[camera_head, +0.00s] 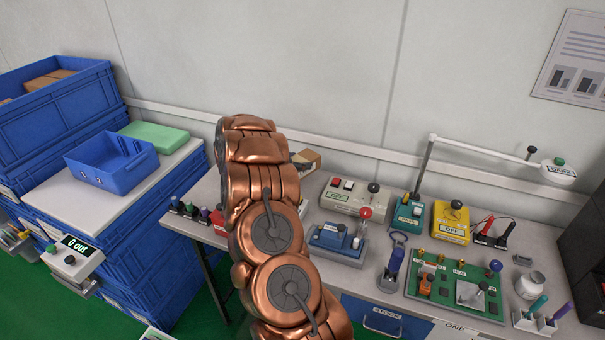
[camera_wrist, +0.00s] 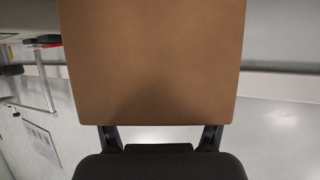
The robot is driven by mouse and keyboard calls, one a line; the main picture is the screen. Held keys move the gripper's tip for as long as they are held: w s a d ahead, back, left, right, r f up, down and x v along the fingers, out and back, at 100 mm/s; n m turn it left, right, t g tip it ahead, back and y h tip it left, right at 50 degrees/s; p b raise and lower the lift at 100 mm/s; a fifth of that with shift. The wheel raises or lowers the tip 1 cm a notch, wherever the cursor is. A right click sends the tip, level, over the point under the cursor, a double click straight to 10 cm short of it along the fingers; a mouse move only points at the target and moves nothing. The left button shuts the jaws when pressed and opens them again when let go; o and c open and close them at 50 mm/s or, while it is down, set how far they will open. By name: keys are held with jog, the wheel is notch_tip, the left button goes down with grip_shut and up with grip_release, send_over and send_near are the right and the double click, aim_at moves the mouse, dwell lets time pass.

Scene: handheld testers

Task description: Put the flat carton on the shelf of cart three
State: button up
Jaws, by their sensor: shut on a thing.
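A flat brown carton (camera_wrist: 155,60) fills the upper middle of the wrist view. My gripper (camera_wrist: 160,132) is shut on its near edge, with one dark finger at each side. In the head view my copper arm hides the gripper. A small brown box piece (camera_head: 308,158) shows just right of the arm; I cannot tell whether it is the held carton. No cart marked three and no cart shelf can be made out in either view.
The bench (camera_head: 335,275) is crowded with testers, a green board (camera_head: 455,290) and a lamp (camera_head: 558,170). At left, blue crates (camera_head: 150,275) carry a white top (camera_head: 60,192) with a blue bin (camera_head: 112,165) and green block (camera_head: 155,137). Green floor shows at lower left.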

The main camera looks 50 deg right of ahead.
jog(key=shift+f, duration=2.05)
jog(key=shift+f+p, duration=0.1)
jog(key=shift+p, duration=0.2)
jog(key=o, duration=1.4)
jog(key=shift+f, duration=0.1)
jog(key=shift+c, duration=0.2)
jog(key=shift+r, duration=0.2)
jog(key=shift+b+v, duration=0.8)
jog(key=shift+v, duration=3)
